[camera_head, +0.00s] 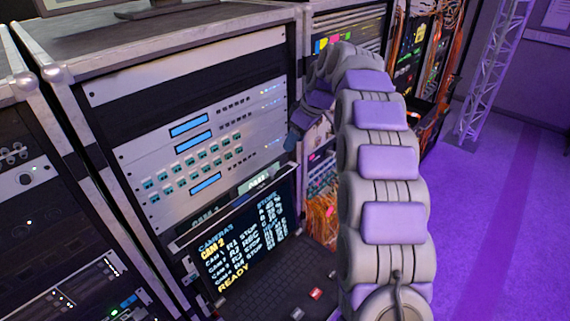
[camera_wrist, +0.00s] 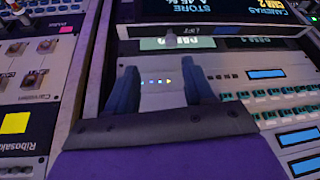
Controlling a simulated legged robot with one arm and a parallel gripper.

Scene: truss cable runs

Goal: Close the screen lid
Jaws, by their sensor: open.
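The screen lid (camera_head: 243,250) stands raised at the back of a black keyboard drawer (camera_head: 270,296) in the rack. Its lit display shows camera text. In the wrist view the lid (camera_wrist: 225,12) appears upside down at the top, with a pale edge strip (camera_wrist: 235,30) marked with small lettering. My gripper (camera_head: 293,140) is in front of the rack panels, above and right of the lid, partly hidden by my arm. In the wrist view my gripper (camera_wrist: 160,88) is open, with two blue fingers apart and nothing between them. The fingertips look short of the lid's edge; contact cannot be told.
White rack panels (camera_head: 185,140) with buttons and small blue displays stand above the lid. Another rack (camera_head: 50,230) is at the left, and cable-filled racks (camera_head: 420,60) are behind my arm. A truss (camera_head: 490,75) stands on the open purple floor (camera_head: 495,220) at the right.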

